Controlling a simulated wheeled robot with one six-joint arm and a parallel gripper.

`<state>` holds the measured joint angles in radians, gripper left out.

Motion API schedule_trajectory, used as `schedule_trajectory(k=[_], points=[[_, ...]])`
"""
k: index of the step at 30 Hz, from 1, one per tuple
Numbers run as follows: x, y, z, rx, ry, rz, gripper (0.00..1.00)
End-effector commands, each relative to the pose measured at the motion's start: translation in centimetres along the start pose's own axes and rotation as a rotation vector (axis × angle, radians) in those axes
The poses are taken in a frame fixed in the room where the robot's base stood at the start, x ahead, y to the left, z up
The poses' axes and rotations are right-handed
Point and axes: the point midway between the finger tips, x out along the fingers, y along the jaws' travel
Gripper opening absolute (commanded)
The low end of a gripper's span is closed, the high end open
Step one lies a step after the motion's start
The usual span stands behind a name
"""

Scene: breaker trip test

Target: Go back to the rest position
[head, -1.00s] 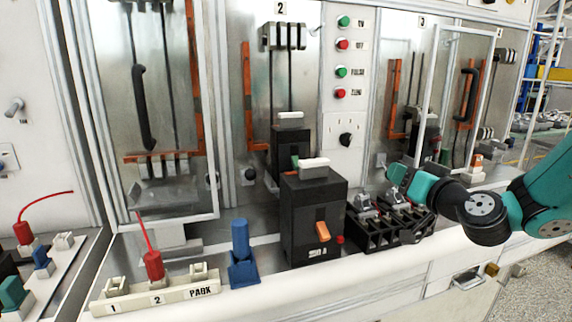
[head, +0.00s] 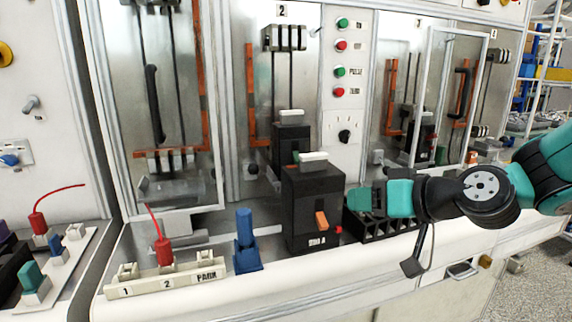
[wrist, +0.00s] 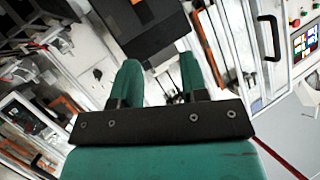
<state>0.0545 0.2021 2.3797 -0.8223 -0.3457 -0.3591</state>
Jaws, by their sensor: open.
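My gripper (head: 360,201) is at the right of the head view, low over the front bench, its teal fingers pointing left. It is just right of a black breaker (head: 312,190) with an orange lever and a white top handle. In the wrist view my gripper (wrist: 158,82) shows two teal fingers spread apart, with nothing held between them. The black breaker body (wrist: 150,30) lies beyond the fingertips there. Whether the fingers touch anything cannot be told.
Left of the breaker are a blue plug post (head: 246,243) and a white socket strip (head: 180,284) with a red plug (head: 163,250). Glass-doored cabinet bays stand behind.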

Motion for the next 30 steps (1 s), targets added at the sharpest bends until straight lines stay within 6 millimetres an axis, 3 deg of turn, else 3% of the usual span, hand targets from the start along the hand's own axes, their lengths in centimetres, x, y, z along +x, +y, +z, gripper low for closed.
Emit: schedule_trajectory(k=[4, 6, 10, 15, 18, 30], points=[[-2.3, -5.5, 3.8, -0.035, -0.259, -0.071, 0.4], [-4.5, -7.9, 6.4, -0.047, -0.422, -0.083, 0.4], [-9.5, -10.5, 10.7, -0.055, -0.697, -0.053, 0.4], [-14.1, -11.5, 13.7, -0.047, -0.904, 0.01, 0.4], [-15.2, -11.6, 14.3, -0.043, -0.952, 0.03, 0.4], [-15.3, -11.6, 14.4, -0.043, -0.955, 0.031, 0.4]])
